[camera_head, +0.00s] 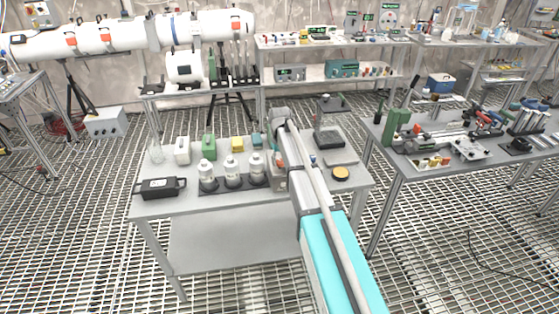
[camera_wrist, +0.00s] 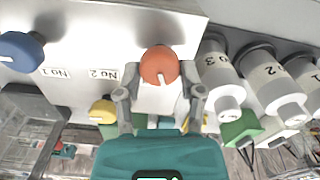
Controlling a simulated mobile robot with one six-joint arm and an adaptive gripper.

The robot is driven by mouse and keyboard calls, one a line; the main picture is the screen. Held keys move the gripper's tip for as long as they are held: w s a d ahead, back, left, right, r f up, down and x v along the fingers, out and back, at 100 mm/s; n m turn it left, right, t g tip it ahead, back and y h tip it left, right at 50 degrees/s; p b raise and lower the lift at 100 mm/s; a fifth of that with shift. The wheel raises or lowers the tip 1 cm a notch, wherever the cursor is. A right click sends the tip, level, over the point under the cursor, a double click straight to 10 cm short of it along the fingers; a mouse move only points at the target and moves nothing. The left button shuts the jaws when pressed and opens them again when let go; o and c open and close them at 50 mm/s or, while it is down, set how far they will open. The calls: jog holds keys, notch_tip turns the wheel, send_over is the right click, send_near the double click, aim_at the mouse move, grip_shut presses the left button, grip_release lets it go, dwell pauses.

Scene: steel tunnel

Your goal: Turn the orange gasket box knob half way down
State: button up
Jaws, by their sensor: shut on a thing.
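The orange knob (camera_wrist: 159,64) is on a pale panel in the wrist view, with a white mark on its lower part. My gripper (camera_wrist: 160,80) has one finger on each side of the knob and is shut on it. The teal gripper body fills the bottom of the wrist view. The panel (camera_wrist: 85,35) carries upside-down labels "No 1" and "No 2". In the head view my arm covers most of the box and the knob.
A blue knob (camera_wrist: 21,51) is at the left and a yellow knob (camera_wrist: 102,110) is lower in the wrist view. White bottles (camera_wrist: 222,82) stand close on the right. In the head view, a black case (camera_head: 160,188) and a round yellow object (camera_head: 341,173) are on the same table.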

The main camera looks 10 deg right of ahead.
jog(key=m, duration=0.5)
jog(key=shift+m, duration=0.4)
jog(key=m, duration=0.5)
jog(key=shift+d, duration=0.1)
jog(key=m, duration=0.5)
jog(key=shift+s+m, duration=0.15)
jog(key=shift+m, duration=0.25)
jog(key=m, duration=0.5)
jog(key=shift+m, duration=0.4)
jog(key=o, duration=1.2)
jog(key=shift+c, duration=0.2)
